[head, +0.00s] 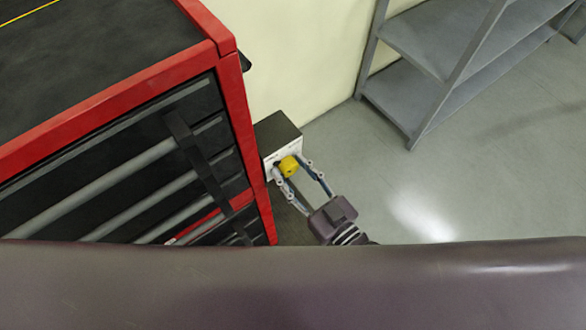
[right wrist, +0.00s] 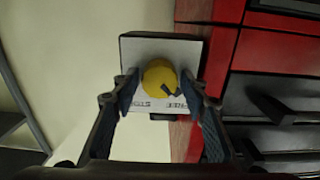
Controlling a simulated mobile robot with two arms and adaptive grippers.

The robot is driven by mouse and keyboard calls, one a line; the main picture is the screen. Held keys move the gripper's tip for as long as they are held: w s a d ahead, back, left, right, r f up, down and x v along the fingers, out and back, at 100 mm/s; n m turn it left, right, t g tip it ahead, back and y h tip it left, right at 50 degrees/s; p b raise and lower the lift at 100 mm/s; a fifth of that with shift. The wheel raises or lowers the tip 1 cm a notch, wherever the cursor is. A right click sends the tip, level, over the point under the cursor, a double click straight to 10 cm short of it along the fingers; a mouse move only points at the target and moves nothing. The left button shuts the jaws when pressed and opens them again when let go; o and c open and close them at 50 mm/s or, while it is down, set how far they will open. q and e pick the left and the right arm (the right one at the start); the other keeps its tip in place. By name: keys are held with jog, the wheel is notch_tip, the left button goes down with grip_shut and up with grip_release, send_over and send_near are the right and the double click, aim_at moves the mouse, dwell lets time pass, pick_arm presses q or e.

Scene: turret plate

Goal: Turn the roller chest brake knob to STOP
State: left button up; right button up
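The yellow brake knob (head: 288,166) sits on the pale front of a dark-topped box (head: 277,131) at the side of the red and black roller chest (head: 232,100). In the right wrist view the knob (right wrist: 159,75) is round, with a dark pointer toward its lower right, on the side of the label that seems to read FREE. A label like STOP is at its lower left, partly hidden. My right gripper (head: 296,170) is open, its fingertips on either side of the knob; small gaps seem to show. My left gripper is not in view.
A grey metal shelf (head: 440,75) stands at the back right, apart from the chest. A pale wall (head: 300,50) is behind the box. Grey floor (head: 480,170) to the right is clear. Drawer handles (right wrist: 270,105) are close right of the gripper in the wrist view.

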jog(key=c, duration=0.8)
jog(key=shift+m, duration=0.3)
jog(key=m, duration=1.2)
jog(key=shift+m+b, duration=0.3)
jog(key=m+b, duration=0.1)
jog(key=m, duration=0.3)
jog(key=shift+m, duration=0.3)
jog(key=shift+r, duration=0.1)
